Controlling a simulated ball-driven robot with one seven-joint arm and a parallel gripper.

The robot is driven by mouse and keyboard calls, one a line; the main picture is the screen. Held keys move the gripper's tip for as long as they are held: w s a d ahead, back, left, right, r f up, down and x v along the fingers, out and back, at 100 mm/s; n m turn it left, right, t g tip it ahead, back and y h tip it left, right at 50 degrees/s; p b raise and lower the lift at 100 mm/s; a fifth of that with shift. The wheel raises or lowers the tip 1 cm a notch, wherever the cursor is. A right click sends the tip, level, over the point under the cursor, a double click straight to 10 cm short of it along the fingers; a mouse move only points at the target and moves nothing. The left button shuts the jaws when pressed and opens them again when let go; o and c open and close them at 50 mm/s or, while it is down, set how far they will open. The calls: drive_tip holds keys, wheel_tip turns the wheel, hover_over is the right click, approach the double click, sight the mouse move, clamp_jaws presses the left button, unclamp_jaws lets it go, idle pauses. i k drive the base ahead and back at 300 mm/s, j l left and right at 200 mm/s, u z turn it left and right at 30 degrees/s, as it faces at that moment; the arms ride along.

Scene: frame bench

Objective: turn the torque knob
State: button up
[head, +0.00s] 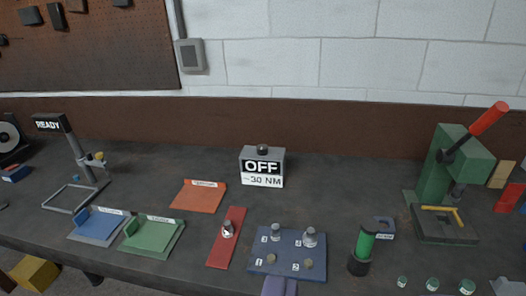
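A blue plate (291,262) with numbered posts, a red strip (227,240) and an orange sheet (199,197) lie in front. A green-and-black cylinder (367,242) stands right of the plate. A green press (450,175) with a red lever is at right. Bench beside the box is clear.

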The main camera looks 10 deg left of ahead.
sight(262, 149)
drive_tip(key=i+j, duration=0.15)
drive_tip(key=i, duration=0.5)
drive_tip(key=i+j, duration=0.1)
drive_tip(key=i, duration=0.5)
drive_tip(key=i+j, duration=0.15)
drive_tip(key=i, duration=0.5)
